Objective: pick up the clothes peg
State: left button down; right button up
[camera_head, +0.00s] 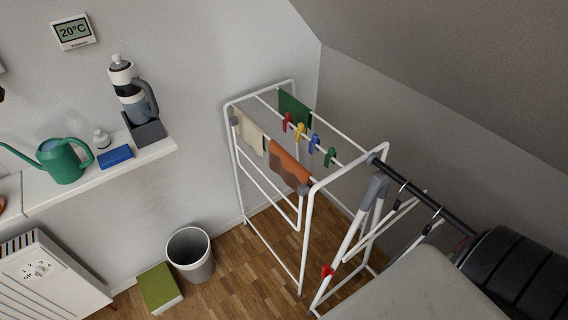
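Several clothes pegs sit in a row on a bar of the white drying rack (307,230). They are a red peg (287,122), a yellow peg (300,131), a blue peg (314,144) and a green peg (330,156). A small red piece (327,270) shows low on the white frame at the front; I cannot tell whether it is a peg. Neither of my grippers is in view.
Cloths hang on the rack: green (293,109), cream (248,132) and orange-brown (289,164). A dark rail (420,193) with hooks and a black ribbed object (520,275) stand right. A bin (190,255) and green box (158,288) are on the floor. A shelf holds a watering can (62,160).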

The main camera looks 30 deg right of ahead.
aim_at(331, 153)
jog(key=z, duration=1.2)
